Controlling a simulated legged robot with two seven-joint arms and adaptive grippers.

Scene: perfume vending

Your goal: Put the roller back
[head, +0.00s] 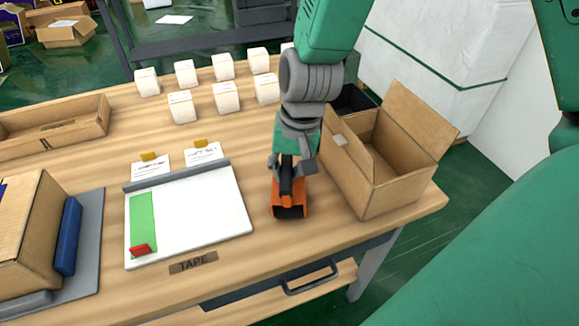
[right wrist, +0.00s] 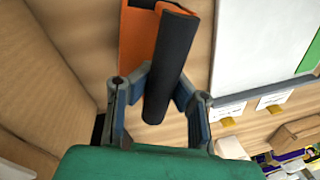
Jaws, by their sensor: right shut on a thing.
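The roller (head: 290,203) is an orange piece with a black handle. It is in my right gripper (head: 292,165), over the table between the white board and the open cardboard box. In the right wrist view the roller's black handle (right wrist: 170,65) lies between the two fingers of the gripper (right wrist: 163,85), which is shut on it. The roller's orange part (right wrist: 135,40) points away from the wrist. I cannot tell whether the roller touches the table. My left gripper is not in view.
The open cardboard box (head: 365,185) stands close on the right. The white board (head: 200,215) with a green strip (head: 142,218) lies on the left, above a TAPE label (head: 193,263). Several small white boxes (head: 182,107) stand at the back.

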